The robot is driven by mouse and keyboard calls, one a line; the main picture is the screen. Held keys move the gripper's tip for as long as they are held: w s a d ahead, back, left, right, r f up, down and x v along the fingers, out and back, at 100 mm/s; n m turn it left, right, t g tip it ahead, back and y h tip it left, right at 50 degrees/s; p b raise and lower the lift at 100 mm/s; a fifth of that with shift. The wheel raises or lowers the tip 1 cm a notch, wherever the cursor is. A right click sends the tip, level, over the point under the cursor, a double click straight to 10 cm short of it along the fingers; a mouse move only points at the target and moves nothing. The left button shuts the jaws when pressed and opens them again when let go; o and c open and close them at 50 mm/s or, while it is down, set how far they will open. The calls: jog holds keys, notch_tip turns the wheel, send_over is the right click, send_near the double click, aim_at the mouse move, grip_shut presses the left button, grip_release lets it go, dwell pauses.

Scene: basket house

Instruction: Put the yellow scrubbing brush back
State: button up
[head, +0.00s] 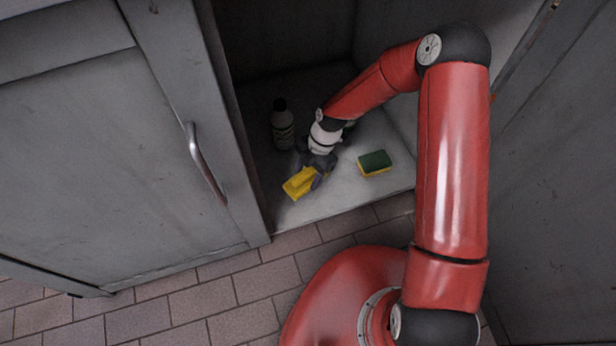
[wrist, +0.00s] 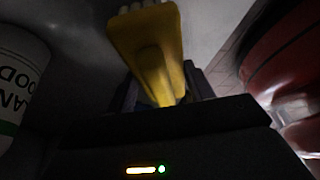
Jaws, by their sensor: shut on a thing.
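The yellow scrubbing brush (head: 299,184) is in my gripper (head: 318,175), inside the open cabinet near its front edge. My gripper is shut on the brush. In the wrist view the yellow brush (wrist: 152,45) stands out from between the dark fingers (wrist: 160,88), with pale bristles at the top edge. In the head view the brush is low over the cabinet floor (head: 340,200); I cannot tell whether it touches it.
A bottle (head: 282,124) stands left of my gripper, close to it; its label shows in the wrist view (wrist: 20,85). A green and yellow sponge (head: 374,163) lies to the right. A grey cabinet door (head: 110,150) is at left. Cabinet floor between gripper and sponge is clear.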

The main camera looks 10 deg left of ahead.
jog(key=shift+f, duration=0.9)
jog(key=shift+f, duration=0.1)
jog(key=o, duration=0.9)
jog(key=shift+o, duration=0.2)
jog(key=p+v, duration=0.2)
jog(key=v, duration=1)
jog(key=shift+r, duration=0.2)
